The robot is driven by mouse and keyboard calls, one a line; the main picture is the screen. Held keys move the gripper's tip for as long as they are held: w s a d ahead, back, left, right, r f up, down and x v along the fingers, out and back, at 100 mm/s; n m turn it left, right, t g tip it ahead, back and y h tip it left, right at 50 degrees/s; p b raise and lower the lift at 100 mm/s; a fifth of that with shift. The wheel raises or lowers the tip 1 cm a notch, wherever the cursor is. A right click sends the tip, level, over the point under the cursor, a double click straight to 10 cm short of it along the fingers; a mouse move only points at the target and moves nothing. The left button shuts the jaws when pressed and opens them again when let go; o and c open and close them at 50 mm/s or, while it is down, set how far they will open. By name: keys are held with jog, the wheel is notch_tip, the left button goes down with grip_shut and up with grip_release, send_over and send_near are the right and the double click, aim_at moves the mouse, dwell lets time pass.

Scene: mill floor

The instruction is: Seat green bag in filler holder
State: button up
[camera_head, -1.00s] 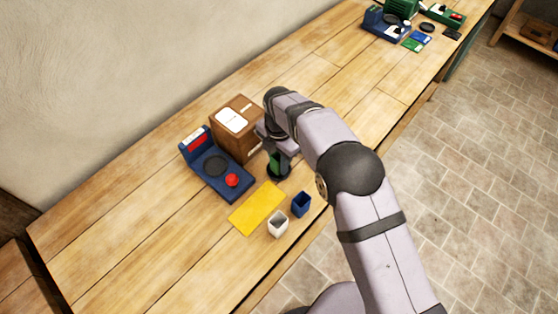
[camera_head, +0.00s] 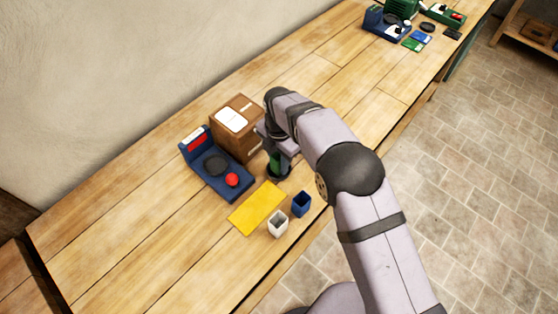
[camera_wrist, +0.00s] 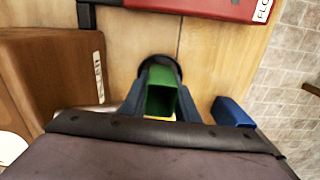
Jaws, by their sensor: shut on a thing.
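My gripper (camera_wrist: 158,100) is shut on the green bag (camera_wrist: 161,98), with one dark finger on each side of it. The bag is a small green pouch, open at the top. It also shows in the head view (camera_head: 275,161), partly covered by my gripper. A dark round holder (camera_wrist: 157,61) on the bench lies under and around the bag's lower end. It shows in the head view (camera_head: 281,175) just below the bag. I cannot tell how deep the bag sits in the holder.
A brown box (camera_head: 236,126) stands close behind my gripper. A blue scale (camera_head: 216,166) with a red button is at left. A yellow mat (camera_head: 257,208), a white bag (camera_head: 277,224) and a blue bag (camera_head: 301,204) are in front. A red object (camera_wrist: 215,8) tops the wrist view.

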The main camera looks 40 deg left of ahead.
jog(key=shift+f+b, duration=0.3)
jog(key=shift+f, duration=0.2)
jog(key=o, duration=0.8)
jog(key=shift+r, duration=0.15)
jog(key=shift+r+p, duration=3.5)
jog(key=shift+r, duration=1.9)
